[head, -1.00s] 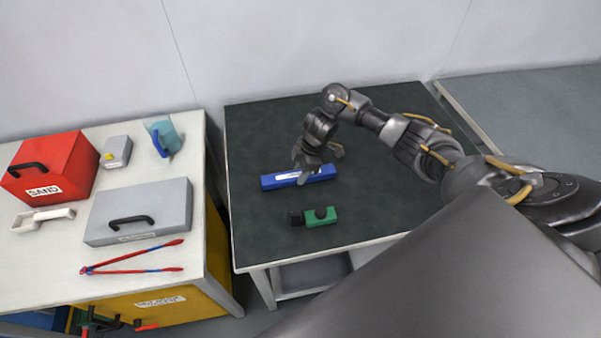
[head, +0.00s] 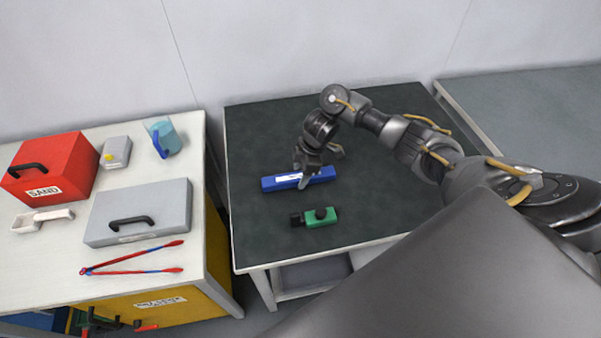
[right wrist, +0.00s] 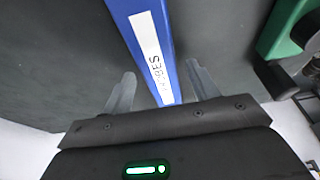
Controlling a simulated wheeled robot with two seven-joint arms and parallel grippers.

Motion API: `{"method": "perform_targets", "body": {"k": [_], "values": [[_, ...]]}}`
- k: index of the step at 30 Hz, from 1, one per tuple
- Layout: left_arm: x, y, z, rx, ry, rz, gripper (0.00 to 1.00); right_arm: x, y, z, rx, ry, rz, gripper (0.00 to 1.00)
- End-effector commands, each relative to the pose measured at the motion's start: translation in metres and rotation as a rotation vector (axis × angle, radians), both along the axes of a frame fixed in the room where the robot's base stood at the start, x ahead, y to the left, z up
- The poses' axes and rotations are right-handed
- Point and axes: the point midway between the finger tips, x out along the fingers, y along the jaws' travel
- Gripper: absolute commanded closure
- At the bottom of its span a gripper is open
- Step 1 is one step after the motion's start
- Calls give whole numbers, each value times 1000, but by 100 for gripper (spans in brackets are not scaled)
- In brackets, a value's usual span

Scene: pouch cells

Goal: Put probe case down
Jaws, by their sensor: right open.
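The probe case is a long blue box (head: 270,183) with a white label, lying flat on the dark table top (head: 370,215). It also shows in the right wrist view (right wrist: 139,30), running between the two fingers, with a gap on each side. My right gripper (head: 320,178) is open above and around the near side of the case. In the right wrist view its fingertips (right wrist: 158,85) stand apart on either side of the case. Part of the case is hidden behind the gripper in the head view. My left gripper is not in view.
A green and black device (head: 320,217) lies just in front of the case. On the left bench stand a red SAND box (head: 60,165), a grey case (head: 150,200), red-blue tongs (head: 130,258), a white scoop (head: 40,220) and a blue jug (head: 165,140).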

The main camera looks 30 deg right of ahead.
Motion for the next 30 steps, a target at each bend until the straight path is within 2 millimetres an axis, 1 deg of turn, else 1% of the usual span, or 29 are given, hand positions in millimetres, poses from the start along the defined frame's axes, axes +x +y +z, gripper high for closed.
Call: {"method": "perform_targets", "body": {"k": [1, 4, 9, 15, 18, 21, 30], "values": [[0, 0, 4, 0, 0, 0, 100, 1, -4, 10, -4, -6, 1, 41], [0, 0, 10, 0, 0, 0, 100, -1, -9, 28, -5, -5, 1, 41], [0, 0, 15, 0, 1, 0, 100, -4, -20, 63, -5, -6, 1, 41], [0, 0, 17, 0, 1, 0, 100, -9, -29, 95, -4, -4, 0, 41], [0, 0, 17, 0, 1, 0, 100, -10, -32, 105, -3, -2, 0, 41], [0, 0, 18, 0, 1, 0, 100, -11, -33, 111, -2, -1, -1, 41], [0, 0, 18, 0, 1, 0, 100, -11, -33, 112, -1, 1, -1, 41]]}}
